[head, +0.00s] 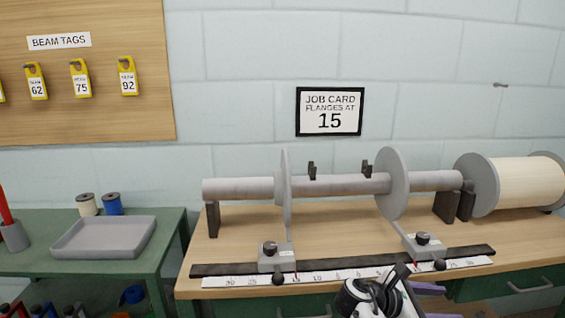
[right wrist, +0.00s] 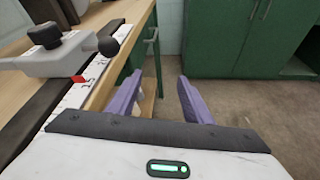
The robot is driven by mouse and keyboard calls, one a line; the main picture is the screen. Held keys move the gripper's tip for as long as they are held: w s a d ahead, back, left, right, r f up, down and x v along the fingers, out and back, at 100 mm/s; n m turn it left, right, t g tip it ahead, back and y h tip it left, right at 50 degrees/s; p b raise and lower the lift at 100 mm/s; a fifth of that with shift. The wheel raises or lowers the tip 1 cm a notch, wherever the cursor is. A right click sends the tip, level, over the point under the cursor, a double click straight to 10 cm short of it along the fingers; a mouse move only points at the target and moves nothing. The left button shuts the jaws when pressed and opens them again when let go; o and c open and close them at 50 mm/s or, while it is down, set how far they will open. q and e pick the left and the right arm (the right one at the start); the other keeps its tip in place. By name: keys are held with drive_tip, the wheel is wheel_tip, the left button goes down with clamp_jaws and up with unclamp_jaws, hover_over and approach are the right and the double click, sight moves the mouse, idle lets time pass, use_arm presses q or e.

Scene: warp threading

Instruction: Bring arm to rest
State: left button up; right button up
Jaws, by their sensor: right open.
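My right gripper (right wrist: 158,98) shows its two purple fingers in the right wrist view, spread apart with nothing between them, over the floor beside the bench edge. In the head view my right arm (head: 372,298) comes in at the bottom, in front of the bench, and hides part of the scale. My left gripper is not in view. The grey beam (head: 340,184) with two flanges lies on its supports. The left flange clamp (head: 276,256) and right flange clamp (head: 423,246) sit on the dark rail. The right clamp also shows in the right wrist view (right wrist: 55,58), apart from the fingers.
A white scale (head: 240,281) runs along the bench front. A job card (head: 330,111) reads 15. A spool of cream yarn (head: 525,184) is at the right. A grey tray (head: 105,237) sits on the green side table. Green cabinets (right wrist: 222,38) stand beyond open floor (right wrist: 240,100).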

drive_tip(key=s+a+f+m+t+y+p, duration=0.1)
drive_tip(key=s+a+f+m+y, duration=0.15)
drive_tip(key=s+f, duration=0.35)
drive_tip(key=s+a+f+m+t+y+p, duration=0.1)
drive_tip(key=s+a+f+y, duration=0.25)
drive_tip(key=f, duration=0.55)
drive_tip(key=s+a+f+m+t+y+p, duration=0.1)
drive_tip(key=s+a+f+m+y, duration=0.1)
drive_tip(key=s+a+f+y, duration=0.35)
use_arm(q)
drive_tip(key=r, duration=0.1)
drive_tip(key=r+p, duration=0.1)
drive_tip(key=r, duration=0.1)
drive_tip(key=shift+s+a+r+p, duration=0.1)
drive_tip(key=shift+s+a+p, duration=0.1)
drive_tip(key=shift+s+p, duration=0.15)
use_arm(e)
drive_tip(key=s+a+r+m+t+y, duration=0.1)
drive_tip(key=s+a+r+m+y, duration=0.1)
drive_tip(key=s+a+m, duration=0.2)
drive_tip(key=s+a+r+m+t+y, duration=0.1)
drive_tip(key=s+a+r+m+y, duration=0.1)
drive_tip(key=s+m, duration=0.4)
drive_tip(key=s+a+y, duration=0.1)
drive_tip(key=s+a, duration=0.1)
drive_tip(key=s, duration=0.2)
drive_tip(key=shift+r+t, duration=0.3)
drive_tip(key=shift+t, duration=0.1)
